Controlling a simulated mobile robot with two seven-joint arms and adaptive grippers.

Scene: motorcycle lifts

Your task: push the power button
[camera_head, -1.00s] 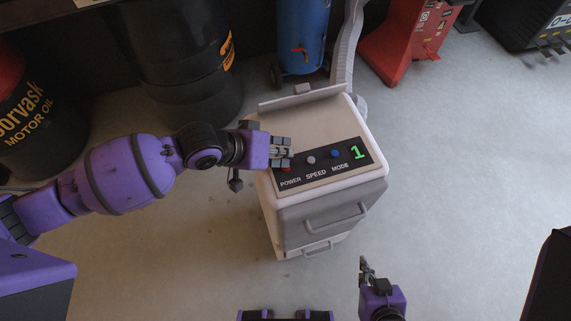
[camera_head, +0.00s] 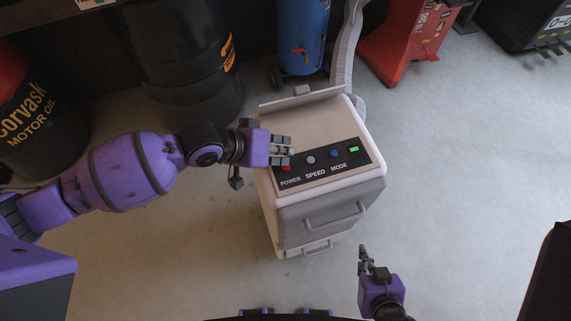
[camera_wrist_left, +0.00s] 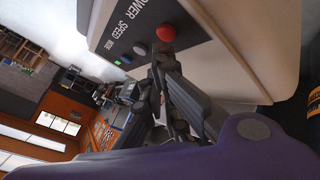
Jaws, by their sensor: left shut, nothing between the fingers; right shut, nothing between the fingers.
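The red power button (camera_head: 286,168) sits at the left end of the black control panel (camera_head: 318,173) on top of a pale cabinet. In the left wrist view the same red button (camera_wrist_left: 166,33) is a round knob just beyond the fingertips. My left gripper (camera_head: 288,151) is shut and empty, over the panel's left edge close to the button. Its fingers (camera_wrist_left: 160,66) appear apart from the button in the wrist view. My right gripper (camera_head: 363,254) is shut and empty, low in front of the cabinet, away from the panel.
A grey speed button (camera_head: 310,159), a blue mode button (camera_head: 333,153) and a green lit display (camera_head: 354,149) share the panel. Black drums (camera_head: 180,60), a blue cylinder (camera_head: 303,35) and a red stand (camera_head: 405,40) are behind.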

